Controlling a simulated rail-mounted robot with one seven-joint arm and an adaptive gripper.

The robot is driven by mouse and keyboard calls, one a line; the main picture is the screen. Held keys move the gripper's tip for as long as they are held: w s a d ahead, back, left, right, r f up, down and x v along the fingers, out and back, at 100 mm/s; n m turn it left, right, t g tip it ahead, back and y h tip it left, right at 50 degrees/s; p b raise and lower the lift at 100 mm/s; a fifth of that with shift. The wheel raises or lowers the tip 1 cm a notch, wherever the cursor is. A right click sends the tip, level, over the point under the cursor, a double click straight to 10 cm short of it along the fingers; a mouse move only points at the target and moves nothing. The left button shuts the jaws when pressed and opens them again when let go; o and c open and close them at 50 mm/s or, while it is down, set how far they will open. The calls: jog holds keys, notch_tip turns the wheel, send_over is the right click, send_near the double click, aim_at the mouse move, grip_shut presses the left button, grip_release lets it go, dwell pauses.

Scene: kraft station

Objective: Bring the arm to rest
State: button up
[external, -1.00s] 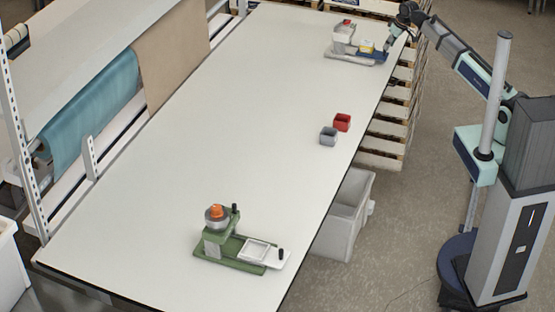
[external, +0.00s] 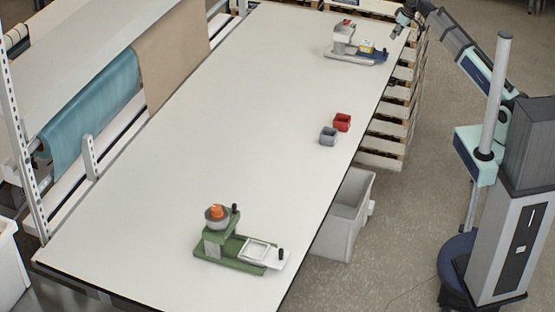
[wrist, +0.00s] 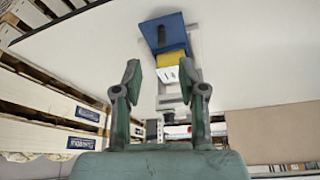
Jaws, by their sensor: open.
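My gripper (external: 397,27) is open and empty above the table's far right edge. It hangs up and to the right of the far station (external: 345,50), apart from it. In the wrist view, the open fingers (wrist: 160,78) stand apart on both sides of a yellow and white block marked with digits (wrist: 172,68), which lies farther off. A blue plate with a dark handle (wrist: 163,35) is just beyond the block. The blue plate also shows in the external view (external: 379,56), at the right of the far station.
A red bin (external: 342,122) and a grey bin (external: 328,136) stand near the table's right edge. A green station (external: 225,255) with an orange piece on top is at the near end. The table (external: 215,130) is otherwise mostly clear. Pallets (external: 392,112) are stacked beside it.

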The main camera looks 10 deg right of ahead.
jog(key=s+d+f+m+g+h, duration=0.1)
jog(key=s+d+f, duration=0.35)
jog(key=f, duration=0.85)
jog(key=s+d+f+m+g+h, duration=0.1)
jog(key=d+f+m+g, duration=0.1)
jog(key=d+f, duration=0.85)
jog(key=s+d+f+m+g+h, duration=0.1)
jog(key=s+d+f, duration=0.25)
jog(key=f, duration=1.25)
jog(key=s+d+f+m+g, duration=0.1)
jog(key=s+d+f+g, duration=0.1)
jog(key=s+d+f, duration=0.35)
jog(key=s+d+f+m+g, duration=0.1)
jog(key=s+d+f+m, duration=0.15)
jog(key=s+f, duration=0.6)
jog(key=s+d+f+g, duration=0.1)
jog(key=s+d+f, duration=0.1)
jog(key=s, duration=0.7)
jog(key=s+d+f+m+g, duration=0.1)
jog(key=s+d+f+g, duration=0.1)
jog(key=s, duration=0.7)
notch_tip(320, 180, down, 2)
jog(key=shift+d+f, duration=0.25)
jog(key=shift+d, duration=0.4)
